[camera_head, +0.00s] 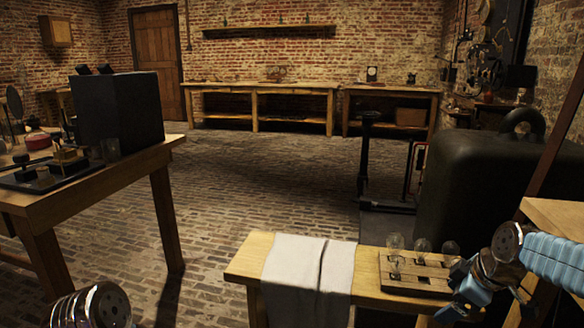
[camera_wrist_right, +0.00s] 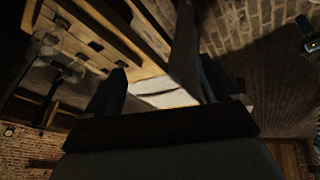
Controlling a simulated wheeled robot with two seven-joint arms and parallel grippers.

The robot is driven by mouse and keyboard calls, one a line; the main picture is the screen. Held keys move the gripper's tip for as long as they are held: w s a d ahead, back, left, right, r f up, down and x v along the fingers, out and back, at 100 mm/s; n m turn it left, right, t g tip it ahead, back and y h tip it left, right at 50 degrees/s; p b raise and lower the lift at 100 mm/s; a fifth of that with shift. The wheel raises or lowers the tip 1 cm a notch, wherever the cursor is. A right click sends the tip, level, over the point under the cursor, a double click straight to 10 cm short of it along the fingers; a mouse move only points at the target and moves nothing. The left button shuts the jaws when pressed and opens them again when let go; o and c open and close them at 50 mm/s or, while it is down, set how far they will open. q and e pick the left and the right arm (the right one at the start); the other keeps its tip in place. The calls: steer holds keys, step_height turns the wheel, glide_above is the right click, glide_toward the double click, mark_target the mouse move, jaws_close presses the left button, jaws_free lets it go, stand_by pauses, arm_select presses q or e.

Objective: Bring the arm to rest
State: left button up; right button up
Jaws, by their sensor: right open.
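My right gripper (camera_head: 462,298) is at the right front of the low wooden bench, beside the wooden rack (camera_head: 400,284). The right wrist view shows its dark fingers (camera_wrist_right: 160,92) spread apart with nothing between them. Several glass jars (camera_head: 395,243) stand in or at the back of the rack, apart from the gripper. Two of them show at the upper left of the wrist view (camera_wrist_right: 47,38). Of my left arm only a metal link shows at the lower left of the head view; its gripper is out of sight.
A white cloth (camera_head: 308,268) hangs over the bench (camera_head: 243,262) left of the rack. A dark bulky case (camera_head: 470,190) stands behind the bench at right. A table (camera_head: 130,157) with a black box (camera_head: 118,115) is at left. The brick floor between is clear.

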steer(key=s+a+f+m+g, duration=0.15)
steer(key=a+f, duration=0.25)
steer(key=f, duration=0.4)
steer(key=w+a+f+m+y, duration=0.1)
steer(key=a+f+m, duration=0.15)
steer(key=f, duration=0.55)
steer(key=s+a+f+m+g, duration=0.1)
steer(key=a+f, duration=0.4)
steer(key=f, duration=0.3)
steer(key=s+a+f+m, duration=0.3)
steer(key=s+a+f, duration=0.2)
steer(key=s+f, duration=0.2)
steer(key=s+a+f+m+g+y+p, duration=0.1)
steer(key=s+a+f+m, duration=0.3)
steer(key=s+f, duration=0.3)
steer(key=shift+s+a, duration=0.45)
steer(key=shift+s, duration=0.6)
steer(key=shift+f+g, duration=0.1)
steer(key=shift+g, duration=0.15)
